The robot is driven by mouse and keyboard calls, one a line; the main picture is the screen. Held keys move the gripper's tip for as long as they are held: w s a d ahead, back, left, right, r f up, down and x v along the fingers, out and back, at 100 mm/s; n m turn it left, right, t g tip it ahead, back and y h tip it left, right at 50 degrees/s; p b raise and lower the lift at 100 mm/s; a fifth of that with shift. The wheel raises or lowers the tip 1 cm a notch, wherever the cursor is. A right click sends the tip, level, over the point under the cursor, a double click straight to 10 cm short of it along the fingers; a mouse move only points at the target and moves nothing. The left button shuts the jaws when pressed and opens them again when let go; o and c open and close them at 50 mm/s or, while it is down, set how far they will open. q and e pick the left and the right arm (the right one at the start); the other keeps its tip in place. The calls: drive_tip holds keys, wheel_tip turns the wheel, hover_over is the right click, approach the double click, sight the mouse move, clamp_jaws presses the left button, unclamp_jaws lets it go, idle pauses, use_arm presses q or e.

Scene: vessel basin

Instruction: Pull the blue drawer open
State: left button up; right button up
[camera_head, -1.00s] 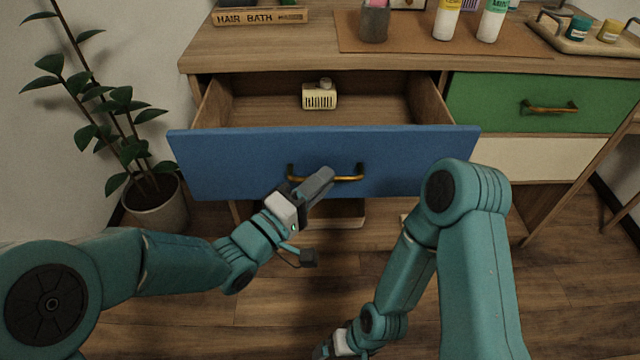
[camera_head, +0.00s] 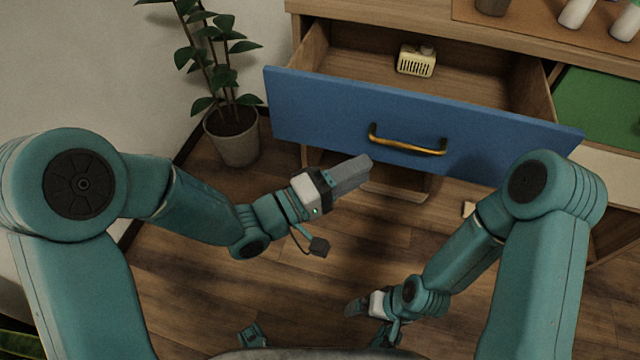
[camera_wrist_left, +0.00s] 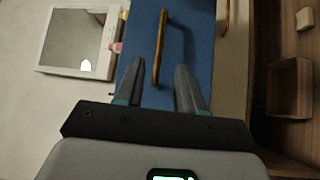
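The blue drawer (camera_head: 330,112) is pulled out of the wooden cabinet, and its inside shows in the head view. Its brass handle (camera_head: 408,146) is on the front face. My left gripper (camera_head: 362,165) is in front of the drawer, below and left of the handle, apart from it.
A small cream radio-like box (camera_head: 416,62) lies inside the drawer. A green drawer front (camera_head: 598,105) is at the right. A potted plant (camera_head: 236,140) stands left of the cabinet. The wooden floor (camera_head: 200,290) in front is mostly clear.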

use_arm(q)
drive_tip(key=r+v, duration=0.1)
drive_tip(key=v, duration=0.6)
drive_tip(key=shift+f, duration=0.5)
drive_tip(key=shift+w+a, duration=0.1)
drive_tip(key=a+f+n+g+y, duration=0.15)
drive_tip(key=a+f+y, duration=0.3)
drive_tip(key=f, duration=0.65)
drive_tip(key=a+f+n+y, duration=0.3)
drive_tip(key=f+y, duration=0.2)
drive_tip(key=f, duration=0.7)
drive_tip(key=s+a+f+m+g+y, duration=0.4)
drive_tip(key=s+f+m+g, duration=0.35)
drive_tip(key=s, duration=0.55)
wheel_tip(320, 180, up, 24)
drive_tip(key=p, duration=2.6)
drive_tip(key=shift+r+n, duration=0.2)
drive_tip(key=shift+n, duration=0.2)
drive_tip(key=shift+w+d+f+h, duration=0.1)
drive_tip(key=shift+w+h, duration=0.05)
drive_tip(key=shift+h, duration=0.1)
